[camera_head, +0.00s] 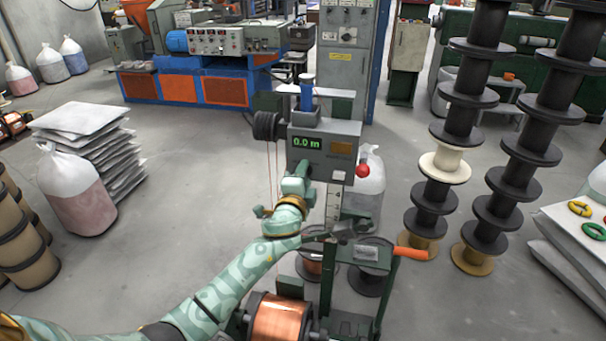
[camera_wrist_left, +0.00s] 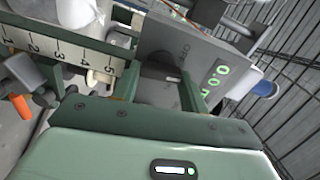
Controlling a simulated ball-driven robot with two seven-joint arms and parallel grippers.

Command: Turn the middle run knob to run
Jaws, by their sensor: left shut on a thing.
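A grey control box (camera_head: 325,150) stands in the middle of the head view, with a green display (camera_head: 306,142) reading 0.0 m. My left gripper (camera_head: 302,172) is up against the lower front of this box. In the left wrist view its two green fingers (camera_wrist_left: 160,92) reach the grey panel (camera_wrist_left: 205,55) and are shut on a dark knob (camera_wrist_left: 158,72). My right gripper is in neither view.
A red ball (camera_head: 362,170) sticks out at the box's right side. Below stand a numbered scale (camera_head: 333,203), a copper spool (camera_head: 281,318) and an orange handle (camera_head: 410,253). Stacks of black spools (camera_head: 455,125) stand to the right. Open floor lies to the left.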

